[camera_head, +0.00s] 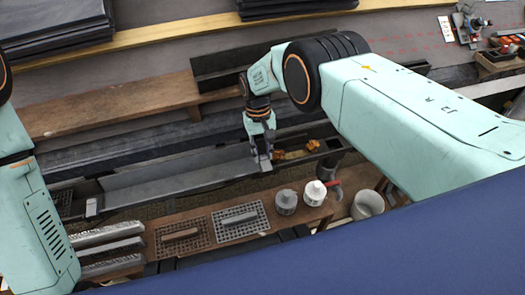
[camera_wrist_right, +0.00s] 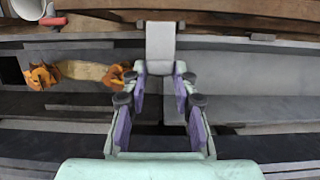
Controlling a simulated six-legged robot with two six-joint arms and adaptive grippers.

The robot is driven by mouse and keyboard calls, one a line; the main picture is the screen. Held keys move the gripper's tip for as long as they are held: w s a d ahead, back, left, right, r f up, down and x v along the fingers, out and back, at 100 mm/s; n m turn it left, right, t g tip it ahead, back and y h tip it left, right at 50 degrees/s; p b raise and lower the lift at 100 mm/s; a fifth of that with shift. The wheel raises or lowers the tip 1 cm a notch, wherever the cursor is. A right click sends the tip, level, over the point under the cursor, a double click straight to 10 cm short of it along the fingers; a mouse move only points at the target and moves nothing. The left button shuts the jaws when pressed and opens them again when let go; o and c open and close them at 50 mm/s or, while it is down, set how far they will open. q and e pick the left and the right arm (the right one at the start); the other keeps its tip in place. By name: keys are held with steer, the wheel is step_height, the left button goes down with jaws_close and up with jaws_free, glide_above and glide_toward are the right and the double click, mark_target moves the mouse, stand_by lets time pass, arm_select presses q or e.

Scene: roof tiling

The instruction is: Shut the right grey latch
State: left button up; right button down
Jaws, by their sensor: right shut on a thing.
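The right grey latch (camera_head: 264,163) sits on the long grey gutter (camera_head: 180,178). It also shows in the right wrist view as a pale grey flap (camera_wrist_right: 160,42) just beyond my fingertips. My right gripper (camera_head: 261,150) reaches down to it from above, and its purple-padded fingers (camera_wrist_right: 160,72) are shut on the latch's near end. The fingers hide part of that end. Another grey latch (camera_head: 92,207) stands at the gutter's left end. Part of my left arm shows at the left edge, but its gripper is out of view.
Orange-brown leaves (camera_head: 290,153) lie in the gutter right of the latch. In front, a wooden shelf holds mesh panels (camera_head: 240,219), a grey pot (camera_head: 286,201), a white-topped pot (camera_head: 315,192) and a metal bucket (camera_head: 367,205). A wooden plank (camera_head: 120,106) lies behind.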

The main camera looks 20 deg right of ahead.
steer(key=shift+w+a, duration=0.1)
stand_by(0.6)
steer(key=c, duration=1)
jaws_free()
steer(key=shift+c, duration=0.2)
steer(key=v, duration=1.2)
steer(key=shift+w, duration=0.1)
